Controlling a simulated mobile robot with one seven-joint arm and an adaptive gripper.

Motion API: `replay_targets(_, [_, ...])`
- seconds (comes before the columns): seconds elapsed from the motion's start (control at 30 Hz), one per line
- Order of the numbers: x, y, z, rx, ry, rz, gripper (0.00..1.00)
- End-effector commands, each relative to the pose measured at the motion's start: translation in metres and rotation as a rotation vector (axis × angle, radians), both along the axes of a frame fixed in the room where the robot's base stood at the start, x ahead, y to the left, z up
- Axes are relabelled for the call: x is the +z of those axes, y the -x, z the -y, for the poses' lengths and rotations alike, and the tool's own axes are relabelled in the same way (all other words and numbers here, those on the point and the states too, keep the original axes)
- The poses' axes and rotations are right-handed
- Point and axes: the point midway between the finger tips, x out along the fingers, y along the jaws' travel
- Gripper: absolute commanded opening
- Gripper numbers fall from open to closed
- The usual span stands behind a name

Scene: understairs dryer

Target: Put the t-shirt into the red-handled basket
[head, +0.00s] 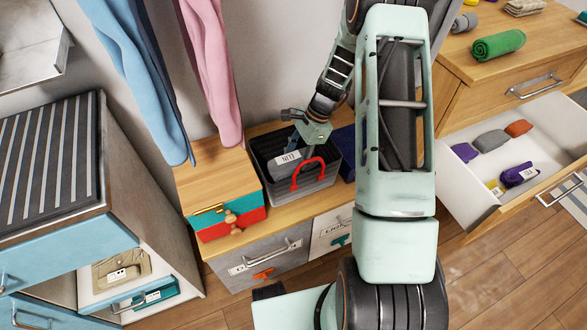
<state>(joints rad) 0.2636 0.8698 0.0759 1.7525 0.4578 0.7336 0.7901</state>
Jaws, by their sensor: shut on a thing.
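The red-handled basket (318,186) is a dark grey open bin on the wooden bench, with its red handle (308,172) at the front. My gripper (307,152) points down over the basket's opening. It is shut on a dark grey folded cloth, which looks like the t-shirt (283,174). The cloth lies tilted within the basket's outline and shows a white label (287,158). The fingertips are small and partly hidden. I cannot tell whether the cloth touches the basket floor.
A wooden-lidded box (214,178) stands left of the basket, and dark blue cloth (346,150) lies to its right. Blue and pink garments (210,65) hang behind. An open drawer (530,150) with several folded cloths is at right. A green roll (498,45) lies on the cabinet.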

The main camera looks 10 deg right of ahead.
Motion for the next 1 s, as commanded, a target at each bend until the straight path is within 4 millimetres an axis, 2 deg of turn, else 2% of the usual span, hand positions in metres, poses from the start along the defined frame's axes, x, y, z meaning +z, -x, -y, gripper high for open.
replay_targets(0.03, [-0.011,0.001,0.0,0.0,-0.001,-0.003,0.13])
replay_targets(0.17, [-0.028,0.001,0.0,0.002,-0.001,-0.002,0.13])
replay_targets(0.53, [-0.032,0.0,0.0,0.001,0.0,-0.001,0.13])
replay_targets(0.57, [-0.03,0.0,0.0,0.001,0.0,0.0,0.47])
replay_targets(0.6, [-0.03,0.0,0.0,0.001,0.0,-0.001,0.52])
replay_targets(0.7, [-0.03,0.0,0.0,0.001,0.0,-0.001,0.62])
replay_targets(1.0, [-0.028,0.0,0.0,0.001,0.0,-0.001,0.62])
